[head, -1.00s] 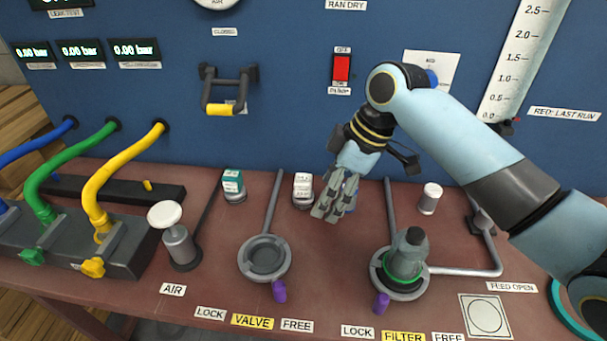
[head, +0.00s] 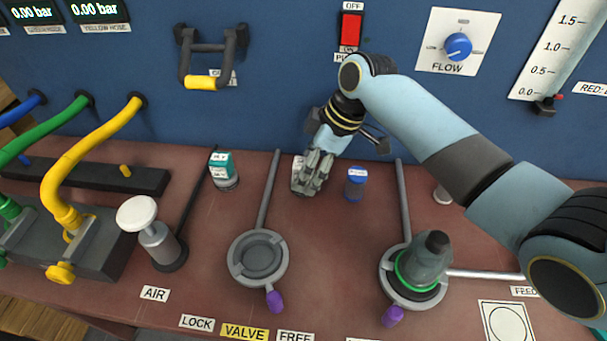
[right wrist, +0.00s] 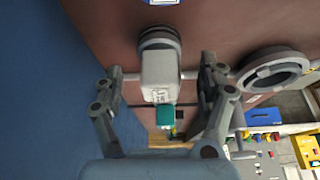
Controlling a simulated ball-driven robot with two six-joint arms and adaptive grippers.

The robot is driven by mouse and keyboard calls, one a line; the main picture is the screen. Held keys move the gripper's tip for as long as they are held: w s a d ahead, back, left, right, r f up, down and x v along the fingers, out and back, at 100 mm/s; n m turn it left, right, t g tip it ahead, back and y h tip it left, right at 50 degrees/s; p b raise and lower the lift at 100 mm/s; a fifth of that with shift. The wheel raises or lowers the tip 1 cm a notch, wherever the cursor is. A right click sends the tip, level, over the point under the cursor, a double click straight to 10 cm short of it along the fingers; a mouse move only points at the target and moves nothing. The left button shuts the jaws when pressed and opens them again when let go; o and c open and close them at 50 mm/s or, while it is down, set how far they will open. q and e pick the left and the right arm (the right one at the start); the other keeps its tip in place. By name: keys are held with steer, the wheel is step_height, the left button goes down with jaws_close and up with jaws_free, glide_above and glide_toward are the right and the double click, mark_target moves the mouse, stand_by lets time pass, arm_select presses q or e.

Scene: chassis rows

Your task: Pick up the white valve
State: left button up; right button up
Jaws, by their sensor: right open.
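The white valve (head: 297,172) stands on the red-brown bench near the blue panel, mostly hidden by my right gripper in the head view. My right gripper (head: 311,180) is open and reaches down at it. In the right wrist view the white valve (right wrist: 160,78), a white labelled block on a dark round base, sits between the two open fingers. Gaps show on both sides of its block, so the fingers look apart from it. My left gripper is not in view.
A teal-capped valve (head: 223,172) stands to the left and a blue-capped one (head: 356,183) close to the right. An empty grey ring holder (head: 237,275) and a grey filter (head: 428,262) in another holder are nearer the front. A yellow-gripped handle (head: 201,82) sticks out of the panel.

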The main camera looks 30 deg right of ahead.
steer(key=x, duration=0.2)
steer(key=shift+w+a+f, duration=0.15)
steer(key=shift+f, duration=0.2)
jaws_close()
